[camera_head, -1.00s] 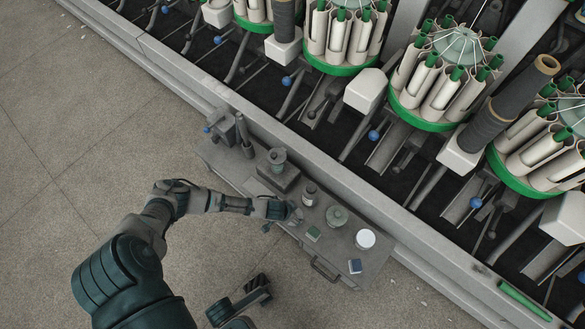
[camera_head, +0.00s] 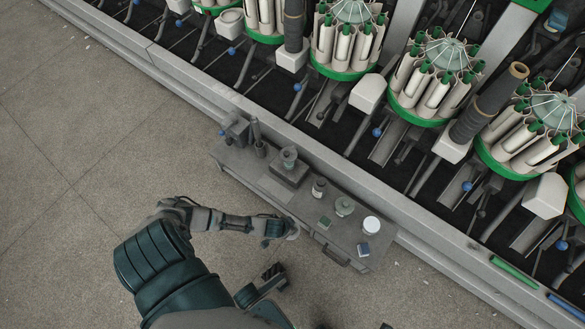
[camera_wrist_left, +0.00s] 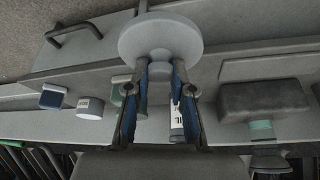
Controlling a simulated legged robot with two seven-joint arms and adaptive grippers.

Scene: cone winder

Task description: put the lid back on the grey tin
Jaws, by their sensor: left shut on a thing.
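My left gripper (camera_wrist_left: 160,85) is shut on the knob of a pale grey round lid (camera_wrist_left: 160,38), which fills the top middle of the left wrist view. In the head view this lid (camera_head: 293,229) is at the end of my left arm, by the bench's front edge. A round grey-green tin (camera_head: 345,206) stands on the bench to the right of the lid and apart from it. Whether its top is open is too small to tell. I cannot make this tin out in the wrist view.
The bench (camera_head: 235,169) also holds a small labelled bottle (camera_head: 319,188), a green box (camera_head: 325,222), a white-topped jar (camera_head: 371,225), a blue box (camera_head: 363,249) and a dark block (camera_head: 285,172) at left. The winding machine (camera_head: 400,150) runs behind. Floor (camera_head: 70,150) lies clear at left.

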